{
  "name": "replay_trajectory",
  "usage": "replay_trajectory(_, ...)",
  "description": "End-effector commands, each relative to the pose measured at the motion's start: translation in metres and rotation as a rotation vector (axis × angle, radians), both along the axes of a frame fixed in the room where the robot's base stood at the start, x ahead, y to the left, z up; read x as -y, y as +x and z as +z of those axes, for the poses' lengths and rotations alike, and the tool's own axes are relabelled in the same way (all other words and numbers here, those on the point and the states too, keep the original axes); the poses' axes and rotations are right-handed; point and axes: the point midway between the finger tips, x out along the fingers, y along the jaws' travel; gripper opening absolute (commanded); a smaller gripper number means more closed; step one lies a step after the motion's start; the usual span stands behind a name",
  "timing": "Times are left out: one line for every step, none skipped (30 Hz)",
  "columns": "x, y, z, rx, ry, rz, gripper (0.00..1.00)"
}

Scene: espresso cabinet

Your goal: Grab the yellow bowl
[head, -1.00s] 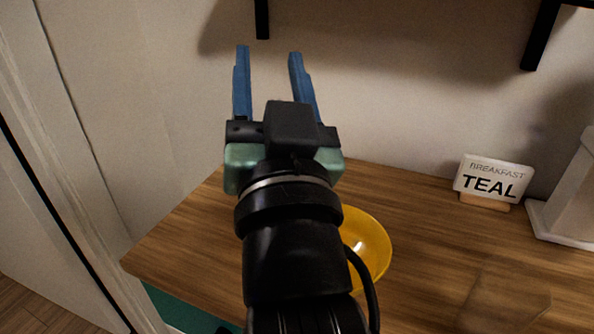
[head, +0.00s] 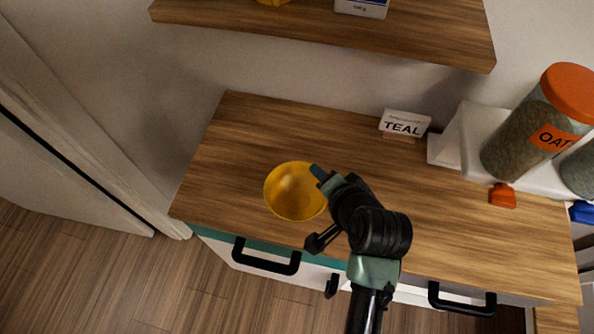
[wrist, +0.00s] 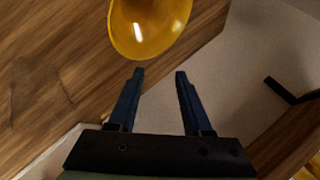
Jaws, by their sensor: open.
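The yellow bowl (head: 292,192) stands upright on the left part of the wooden countertop in the head view. In the wrist view the bowl (wrist: 150,27) shows at the top, cut off by the frame edge, just beyond the fingertips. My gripper (wrist: 158,72) is open and empty, its two blue fingers pointing toward the bowl with a gap between tips and rim. In the head view my gripper (head: 318,172) is at the bowl's right side, and its fingers are largely hidden by my wrist. I cannot tell whether it touches the bowl there.
The wooden countertop (head: 250,135) is clear behind and left of the bowl. A TEAL sign (head: 404,124), an OAT jar (head: 535,125) and an orange item (head: 502,196) are to the right. A shelf (head: 420,30) overhangs the back. Drawers with a black handle (head: 266,262) are below.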

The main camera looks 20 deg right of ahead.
Motion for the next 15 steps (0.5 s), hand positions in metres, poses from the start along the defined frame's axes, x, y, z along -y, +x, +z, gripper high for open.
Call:
replay_trajectory(-0.001, -0.016, 0.014, -0.049, 0.053, -0.028, 0.5)
replay_trajectory(-0.003, -0.024, 0.012, -0.075, 0.084, -0.041, 0.5)
replay_trajectory(-0.005, -0.034, 0.011, -0.103, 0.121, -0.059, 0.5)
replay_trajectory(-0.007, -0.042, 0.01, -0.126, 0.146, -0.071, 0.5)
replay_trajectory(-0.009, -0.049, 0.009, -0.145, 0.17, -0.083, 0.5)
replay_trajectory(-0.011, -0.057, 0.008, -0.167, 0.199, -0.097, 0.5)
replay_trajectory(-0.013, -0.062, 0.007, -0.183, 0.22, -0.106, 0.5)
replay_trajectory(-0.015, -0.067, 0.006, -0.196, 0.236, -0.114, 0.5)
replay_trajectory(-0.017, -0.072, 0.005, -0.21, 0.254, -0.124, 0.5)
replay_trajectory(-0.018, -0.076, 0.004, -0.219, 0.266, -0.13, 0.5)
replay_trajectory(-0.019, -0.078, 0.003, -0.227, 0.277, -0.134, 0.5)
replay_trajectory(-0.02, -0.081, 0.001, -0.236, 0.287, -0.14, 0.5)
replay_trajectory(-0.021, -0.082, 0.0, -0.24, 0.292, -0.142, 0.5)
replay_trajectory(-0.022, -0.082, -0.002, -0.243, 0.297, -0.144, 0.5)
replay_trajectory(-0.022, -0.082, -0.005, -0.245, 0.3, -0.145, 0.5)
